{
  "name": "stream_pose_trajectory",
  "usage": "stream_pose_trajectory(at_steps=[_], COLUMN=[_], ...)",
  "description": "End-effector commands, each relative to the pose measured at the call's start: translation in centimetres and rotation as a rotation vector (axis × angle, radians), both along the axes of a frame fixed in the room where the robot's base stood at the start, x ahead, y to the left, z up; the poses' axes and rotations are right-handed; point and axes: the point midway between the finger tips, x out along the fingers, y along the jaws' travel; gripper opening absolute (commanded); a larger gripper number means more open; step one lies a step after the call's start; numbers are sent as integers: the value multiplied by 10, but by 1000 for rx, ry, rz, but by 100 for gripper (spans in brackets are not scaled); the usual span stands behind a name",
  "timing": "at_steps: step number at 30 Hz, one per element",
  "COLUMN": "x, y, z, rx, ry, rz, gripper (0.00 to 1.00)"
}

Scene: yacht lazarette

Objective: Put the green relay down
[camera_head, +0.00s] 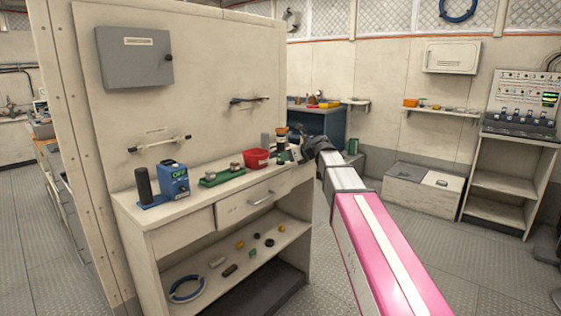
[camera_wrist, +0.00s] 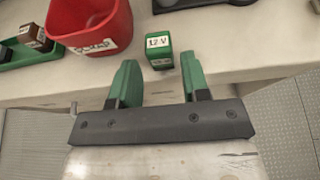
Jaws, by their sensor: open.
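The green relay (camera_wrist: 158,48), a small block with a white "12 V" label, stands on the worktop (camera_wrist: 240,50) near its front edge. My gripper (camera_wrist: 159,64) is open, with its two green fingers apart. In the wrist view the relay shows between and just beyond the fingertips, and I see no finger closed on it. In the head view my gripper (camera_head: 298,152) is at the right end of the bench, and I cannot make out the relay there.
A red scrap bin (camera_wrist: 91,29) stands just left of the relay. A green tray (camera_head: 222,177) holding small parts is farther left, beside a blue device (camera_head: 174,182). A dark object (camera_wrist: 182,4) lies behind the relay. The worktop right of the relay is clear.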

Motion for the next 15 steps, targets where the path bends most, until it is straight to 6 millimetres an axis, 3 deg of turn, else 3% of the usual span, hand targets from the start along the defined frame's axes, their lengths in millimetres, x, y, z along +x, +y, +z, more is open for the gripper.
stream_pose_trajectory(at_steps=[10,15], x=[25,28], y=[32,37], z=[-16,-19], rx=[-1,-1], ry=[1,-1], rz=[1,-1], gripper=[43,43])
